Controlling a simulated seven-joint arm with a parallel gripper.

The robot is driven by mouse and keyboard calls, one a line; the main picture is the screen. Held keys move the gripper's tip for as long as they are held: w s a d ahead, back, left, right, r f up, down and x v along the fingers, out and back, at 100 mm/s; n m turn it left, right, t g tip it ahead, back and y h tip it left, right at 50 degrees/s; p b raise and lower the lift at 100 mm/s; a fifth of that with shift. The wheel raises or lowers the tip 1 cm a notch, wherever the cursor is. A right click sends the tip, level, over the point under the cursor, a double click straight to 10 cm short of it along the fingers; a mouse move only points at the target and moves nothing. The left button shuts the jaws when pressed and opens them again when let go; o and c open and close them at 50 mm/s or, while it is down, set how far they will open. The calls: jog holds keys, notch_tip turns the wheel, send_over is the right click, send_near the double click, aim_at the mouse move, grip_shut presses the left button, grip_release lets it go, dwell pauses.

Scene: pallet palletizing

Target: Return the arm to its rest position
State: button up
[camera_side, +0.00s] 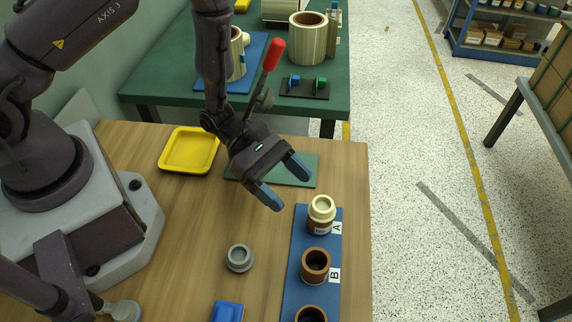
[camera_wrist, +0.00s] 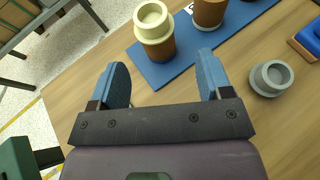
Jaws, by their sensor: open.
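My gripper (camera_side: 288,184) is open and empty, held above the wooden table, left of and behind the blue strip. A brown cup (camera_side: 315,265) stands at label B with an open top. Another brown cup is cut off at the bottom edge.
A grey ring-shaped piece (camera_side: 239,258) and a blue block (camera_side: 227,311) lie on the table. A yellow tray (camera_side: 189,149) sits at the back left. A green mat (camera_side: 300,172) lies under my gripper. A red-handled lever (camera_side: 272,56) stands behind, near the green table (camera_side: 165,85).

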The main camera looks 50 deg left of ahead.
jog(key=s+g, duration=0.1)
jog(key=s+m+g, duration=0.1)
jog(key=s, duration=0.1)
jog(key=shift+s+d+f+m+g, duration=0.1)
jog(key=shift+d+f+m+g, duration=0.05)
jog(key=shift+m+g, duration=0.15)
jog(key=shift+s+r+m+g, duration=0.75)
jog(key=shift+s+m+g, duration=0.15)
jog(key=shift+m, duration=0.1)
jog(key=s+a+r+m+t+y, duration=0.2)
jog(key=a+r+m+y, duration=0.2)
jog(key=r, duration=0.5)
jog(key=s+a+r+m+t+y, duration=0.2)
jog(key=a+r+m+y, duration=0.2)
jog(key=a+r+m, duration=0.3)
jog(key=s+a+r+m+t+y, duration=0.2)
jog(key=a+r+m+y, duration=0.3)
jog(key=r, duration=0.7)
jog(key=shift+s+a+m+t, duration=0.15)
jog(key=shift+a+m+t, duration=0.15)
jog(key=shift+a+m, duration=0.25)
jog(key=shift+d, duration=0.1)
